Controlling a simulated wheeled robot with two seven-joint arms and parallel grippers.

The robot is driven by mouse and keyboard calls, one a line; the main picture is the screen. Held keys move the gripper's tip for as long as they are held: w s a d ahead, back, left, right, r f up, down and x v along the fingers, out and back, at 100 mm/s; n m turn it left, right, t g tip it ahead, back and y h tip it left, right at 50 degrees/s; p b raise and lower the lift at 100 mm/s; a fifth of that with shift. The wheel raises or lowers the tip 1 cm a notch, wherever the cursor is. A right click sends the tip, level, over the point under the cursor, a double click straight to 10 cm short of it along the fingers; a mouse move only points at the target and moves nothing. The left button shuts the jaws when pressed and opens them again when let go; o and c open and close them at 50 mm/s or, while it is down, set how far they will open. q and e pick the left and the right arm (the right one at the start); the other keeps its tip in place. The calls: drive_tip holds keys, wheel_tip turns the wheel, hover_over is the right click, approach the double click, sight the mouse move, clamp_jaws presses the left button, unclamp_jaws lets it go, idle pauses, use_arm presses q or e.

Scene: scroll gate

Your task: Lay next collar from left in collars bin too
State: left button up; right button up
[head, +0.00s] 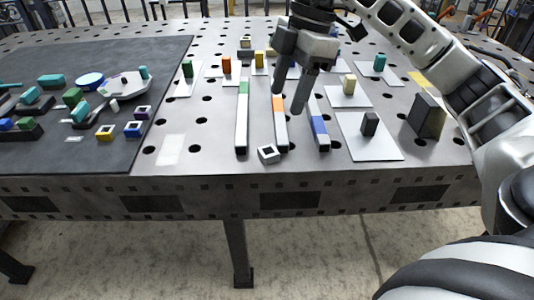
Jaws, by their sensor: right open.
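Small square ring-shaped collars lie on the dark mat (60,160) at the left: a yellow one (104,133), a blue one (132,130) and a purple one (142,112). A grey collar (268,154) lies tilted on the bare table, near the front end of an orange-banded bar (279,120). My right gripper (289,102) is open, fingers pointing down, over the bars at mid-table. I see no collar between its fingers. I cannot tell which container is the collars bin. My left gripper is not in view.
A green-banded bar (242,125) and a blue-banded bar (319,130) flank the orange-banded one. White plates with small blocks, such as a dark block (369,124), stand around. A grey tray (125,86) and several coloured pieces sit on the mat.

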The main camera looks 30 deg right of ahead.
sight(264, 152)
drive_tip(key=x, duration=1.2)
drive_tip(key=shift+w+a+b, duration=0.1)
drive_tip(key=shift+a+b, duration=0.05)
drive_tip(key=shift+b, duration=0.15)
drive_tip(key=shift+r, duration=0.1)
drive_tip(key=c, duration=1.2)
drive_tip(key=shift+r, duration=0.45)
wheel_tip(264, 152, up, 2)
drive_tip(key=shift+r, duration=0.15)
drive_tip(key=s+a+r+p, duration=0.1)
drive_tip(key=s+a+r, duration=0.6)
drive_tip(key=s, duration=0.5)
wheel_tip(264, 152, up, 3)
drive_tip(key=shift+a+f+p, duration=0.1)
drive_tip(key=shift+a+p, duration=0.1)
drive_tip(key=shift+p, duration=0.1)
